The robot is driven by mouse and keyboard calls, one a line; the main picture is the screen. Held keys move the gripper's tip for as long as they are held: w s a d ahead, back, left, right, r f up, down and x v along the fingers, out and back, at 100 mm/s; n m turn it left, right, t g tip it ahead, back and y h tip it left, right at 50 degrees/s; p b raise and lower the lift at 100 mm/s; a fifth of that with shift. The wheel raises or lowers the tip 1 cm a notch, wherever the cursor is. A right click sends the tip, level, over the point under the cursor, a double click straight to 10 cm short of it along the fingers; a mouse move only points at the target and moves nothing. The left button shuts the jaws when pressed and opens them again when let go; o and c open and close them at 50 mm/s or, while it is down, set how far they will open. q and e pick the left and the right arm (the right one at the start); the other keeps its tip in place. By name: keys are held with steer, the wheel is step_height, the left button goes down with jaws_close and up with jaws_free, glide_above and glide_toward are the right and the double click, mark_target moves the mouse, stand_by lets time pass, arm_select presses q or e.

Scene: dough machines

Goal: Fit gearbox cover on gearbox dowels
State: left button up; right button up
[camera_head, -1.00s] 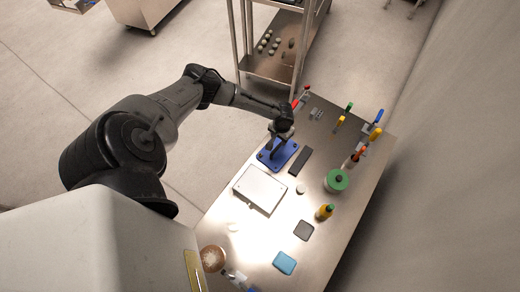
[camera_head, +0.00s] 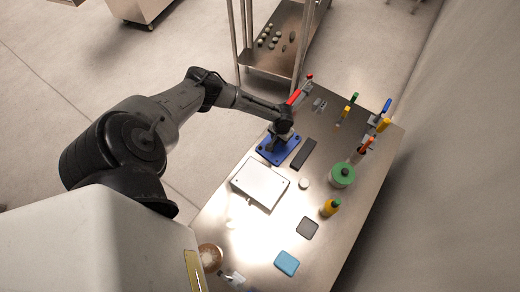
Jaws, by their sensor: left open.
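A blue plate (camera_head: 266,154) with dark spots near its corners lies on the steel table; I take it for the gearbox cover. A flat silver box (camera_head: 259,186) with small dots near its corners lies just in front of it and looks like the gearbox; its dowels are too small to make out. My left gripper (camera_head: 280,140) is open and points down at the middle of the blue plate. The wrist hides part of the plate, and I cannot tell whether the fingers touch it. My right gripper is not in view.
A dark bar (camera_head: 303,154) lies right of the blue plate. A green-lidded container (camera_head: 342,176), a yellow bottle (camera_head: 331,207), a dark square pad (camera_head: 307,228) and a blue block (camera_head: 286,263) stand along the right. Several coloured-handled tools (camera_head: 380,124) stand at the far right edge.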

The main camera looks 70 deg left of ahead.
arm_select(q)
steer(key=shift+f, duration=0.1)
stand_by(0.3)
steer(key=shift+p, duration=0.45)
stand_by(0.5)
jaws_close()
stand_by(0.4)
steer(key=shift+r+p, duration=0.3)
stand_by(0.3)
steer(key=shift+r+p, duration=0.45)
steer(key=shift+p, duration=0.05)
